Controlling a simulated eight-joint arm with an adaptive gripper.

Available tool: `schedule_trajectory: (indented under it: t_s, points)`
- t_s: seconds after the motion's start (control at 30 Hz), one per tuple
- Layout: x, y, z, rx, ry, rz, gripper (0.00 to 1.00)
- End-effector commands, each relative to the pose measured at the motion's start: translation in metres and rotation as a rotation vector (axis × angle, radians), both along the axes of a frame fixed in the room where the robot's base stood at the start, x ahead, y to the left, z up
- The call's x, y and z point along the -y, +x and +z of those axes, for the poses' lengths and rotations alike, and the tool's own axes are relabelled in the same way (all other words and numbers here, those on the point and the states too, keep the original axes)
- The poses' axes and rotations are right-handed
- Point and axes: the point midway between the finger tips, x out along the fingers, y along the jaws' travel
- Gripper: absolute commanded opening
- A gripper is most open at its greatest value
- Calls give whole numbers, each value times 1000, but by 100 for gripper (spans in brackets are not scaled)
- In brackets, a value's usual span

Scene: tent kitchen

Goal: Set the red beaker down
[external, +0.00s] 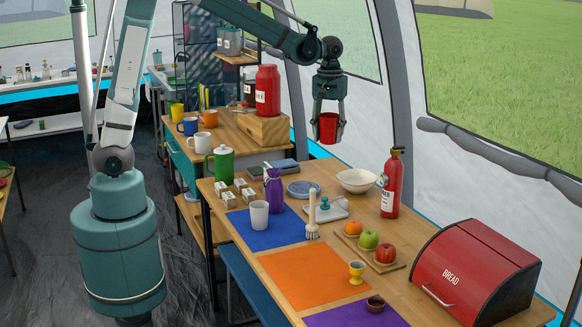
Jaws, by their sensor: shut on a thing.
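The red beaker (328,131) is held in the air above the far part of the wooden table (424,236). My gripper (328,117) points straight down and is shut on the beaker, with a finger on each side of it. The beaker looks upright. In the picture it shows just above the white bowl (357,179) and left of the red fire extinguisher (392,184). Its exact height above the table cannot be told from this one view.
Blue (262,228) and orange (309,277) mats lie on the table. A white cup (259,215), a purple vase (273,190), a brush (312,217), a fruit board (397,265) and a red bread bin (475,275) stand around. Bare wood shows between the bowl and extinguisher.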

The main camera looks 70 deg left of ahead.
Motion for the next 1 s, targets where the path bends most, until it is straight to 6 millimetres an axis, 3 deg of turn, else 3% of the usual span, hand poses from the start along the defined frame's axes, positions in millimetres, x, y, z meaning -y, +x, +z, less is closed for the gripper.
schedule_trajectory:
  t_s: [0.1, 0.4, 1.0]
  points:
    - [31, -12, -2, 0, 0, -38, 27]
    - [101, -46, -4, 0, 0, -127, 27]
    - [218, -131, -11, 0, 0, -299, 27]
